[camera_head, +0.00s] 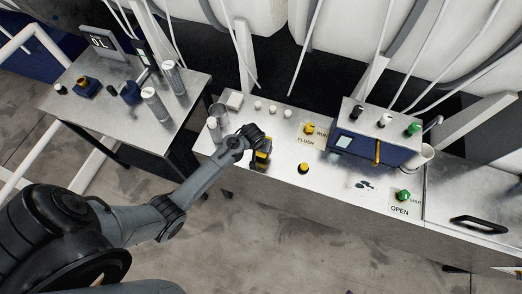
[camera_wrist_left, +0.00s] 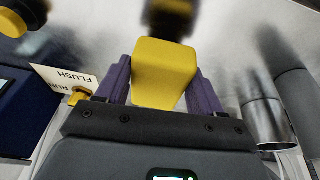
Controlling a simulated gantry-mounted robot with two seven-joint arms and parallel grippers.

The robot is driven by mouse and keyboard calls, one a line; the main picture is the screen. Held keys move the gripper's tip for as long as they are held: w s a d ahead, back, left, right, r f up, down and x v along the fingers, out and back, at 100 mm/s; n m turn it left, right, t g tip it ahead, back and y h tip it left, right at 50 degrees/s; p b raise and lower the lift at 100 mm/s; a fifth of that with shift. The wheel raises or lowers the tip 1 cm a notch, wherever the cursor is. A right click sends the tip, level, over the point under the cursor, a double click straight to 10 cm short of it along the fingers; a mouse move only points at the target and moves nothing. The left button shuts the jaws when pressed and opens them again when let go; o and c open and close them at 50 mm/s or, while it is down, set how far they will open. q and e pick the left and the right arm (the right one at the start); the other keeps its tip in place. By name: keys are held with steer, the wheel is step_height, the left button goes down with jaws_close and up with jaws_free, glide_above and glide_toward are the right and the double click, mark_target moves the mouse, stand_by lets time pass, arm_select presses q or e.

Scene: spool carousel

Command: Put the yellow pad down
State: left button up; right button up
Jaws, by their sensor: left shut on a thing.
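The yellow pad (camera_wrist_left: 165,72) is a yellow block between the two purple fingers of my left gripper (camera_wrist_left: 165,85) in the left wrist view. The fingers are shut on its sides. In the head view my left gripper (camera_head: 262,157) is over the left part of the metal counter (camera_head: 338,185), with a bit of the yellow pad (camera_head: 261,154) showing. A blurred dark and yellow shape lies beyond the pad in the wrist view; I cannot tell whether it is a reflection. I cannot tell the gap between pad and counter. My right gripper is not in view.
Metal cylinders (camera_wrist_left: 266,122) stand close beside the gripper. A black knob with a yellow top (camera_head: 303,168) and the yellow FLUSH valve (camera_head: 309,129) are to its right. Farther right are a blue box (camera_head: 374,146), a white cup (camera_head: 420,158) and a green valve (camera_head: 404,195).

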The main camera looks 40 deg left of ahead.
arm_select(q)
steer(key=shift+f, duration=1.6)
steer(key=shift+f, duration=0.1)
steer(key=o, duration=1.4)
steer(key=shift+s+r, duration=0.15)
steer(key=shift+r, duration=0.35)
steer(key=a+p+v, duration=0.1)
steer(key=v, duration=0.9)
steer(key=s+d+r+m, duration=0.2)
steer(key=s+d+r, duration=0.1)
steer(key=s, duration=0.3)
steer(key=s+d+r+m, duration=0.2)
steer(key=s+d+r, duration=0.2)
steer(key=s, duration=0.3)
steer(key=s+d+r+m, duration=0.2)
steer(key=s+d+r, duration=0.1)
steer(key=s+r, duration=0.2)
steer(key=shift+s+d+m+h, duration=0.15)
steer(key=shift+s+h, duration=0.05)
steer(key=shift+s, duration=0.2)
steer(key=shift+s+d+m+h, duration=0.15)
steer(key=shift+s+d+h, duration=0.05)
steer(key=shift+s, duration=0.25)
